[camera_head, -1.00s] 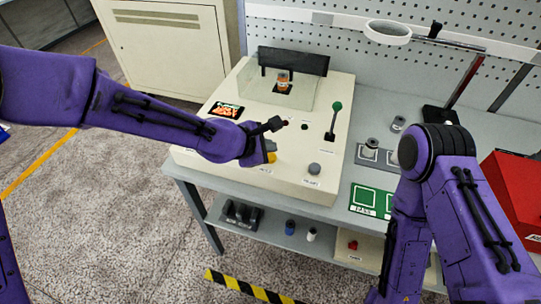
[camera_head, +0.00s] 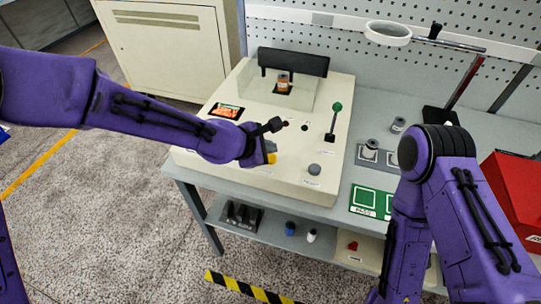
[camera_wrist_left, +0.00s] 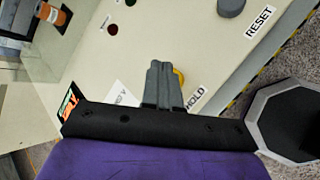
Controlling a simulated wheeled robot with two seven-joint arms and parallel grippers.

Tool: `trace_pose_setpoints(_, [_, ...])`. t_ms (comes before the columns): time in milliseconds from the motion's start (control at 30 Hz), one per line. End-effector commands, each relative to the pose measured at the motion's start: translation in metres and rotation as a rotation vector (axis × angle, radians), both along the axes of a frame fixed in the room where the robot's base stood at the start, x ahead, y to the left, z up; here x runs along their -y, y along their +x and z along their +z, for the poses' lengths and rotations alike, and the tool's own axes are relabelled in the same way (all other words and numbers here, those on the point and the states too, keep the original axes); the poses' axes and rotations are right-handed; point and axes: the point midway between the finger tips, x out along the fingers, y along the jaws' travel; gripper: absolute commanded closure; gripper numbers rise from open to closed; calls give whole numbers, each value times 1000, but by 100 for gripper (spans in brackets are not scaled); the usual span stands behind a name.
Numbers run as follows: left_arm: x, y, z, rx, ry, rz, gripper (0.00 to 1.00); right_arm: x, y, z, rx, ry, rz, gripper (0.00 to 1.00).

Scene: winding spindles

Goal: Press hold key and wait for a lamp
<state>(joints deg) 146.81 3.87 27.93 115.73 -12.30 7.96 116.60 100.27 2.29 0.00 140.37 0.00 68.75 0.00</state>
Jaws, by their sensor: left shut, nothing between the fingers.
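The yellow hold key (camera_head: 271,158) is on the front of the cream machine (camera_head: 225,163). In the left wrist view its yellow edge (camera_wrist_left: 181,76) shows beside my left gripper (camera_wrist_left: 161,68), next to the HOLD label. My left gripper is shut and empty, with its tips at the key; most of the key is hidden, so I cannot tell how far it is pressed. In the left wrist view a dark red lamp (camera_wrist_left: 111,29) and a dark green lamp (camera_wrist_left: 131,2) look unlit. My right gripper is out of view.
A grey RESET button (camera_head: 314,169) is right of the key. A green-knobbed lever (camera_head: 336,107) stands behind it. An orange spool (camera_head: 283,82) sits behind a clear guard. A small display (camera_head: 227,110) is at left. My right arm is over the bench's right side.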

Motion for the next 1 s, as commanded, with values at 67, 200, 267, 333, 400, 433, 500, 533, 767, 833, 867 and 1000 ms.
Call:
trace_pose_setpoints(67, [0, 0, 0, 0, 0, 0, 100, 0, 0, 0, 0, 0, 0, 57])
trace_pose_setpoints(200, [0, 0, 0, 0, 0, 0, 100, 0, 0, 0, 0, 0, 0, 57])
trace_pose_setpoints(267, [0, 0, 0, 0, 0, 0, 100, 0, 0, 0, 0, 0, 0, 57])
trace_pose_setpoints(333, [0, 0, 0, 0, 0, 0, 100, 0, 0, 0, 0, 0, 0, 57])
trace_pose_setpoints(400, [0, 0, 0, 0, 0, 0, 100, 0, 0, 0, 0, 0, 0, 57])
trace_pose_setpoints(433, [0, 0, 0, 0, 0, 0, 100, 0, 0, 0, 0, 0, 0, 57])
trace_pose_setpoints(500, [0, 0, 0, 0, 0, 0, 100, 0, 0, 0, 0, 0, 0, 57])
trace_pose_setpoints(533, [0, 0, 0, 0, 0, 0, 100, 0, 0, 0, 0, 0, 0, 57])
trace_pose_setpoints(767, [0, 0, -5, -2, 1, 0, 100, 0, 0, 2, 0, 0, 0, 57])
trace_pose_setpoints(833, [0, 0, -8, -2, 0, 1, 100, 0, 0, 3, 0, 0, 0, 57])
trace_pose_setpoints(867, [0, 0, -8, -1, 0, 0, 100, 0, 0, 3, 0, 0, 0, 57])
trace_pose_setpoints(1000, [0, 0, -8, 0, 0, 0, 100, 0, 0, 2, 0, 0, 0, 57])
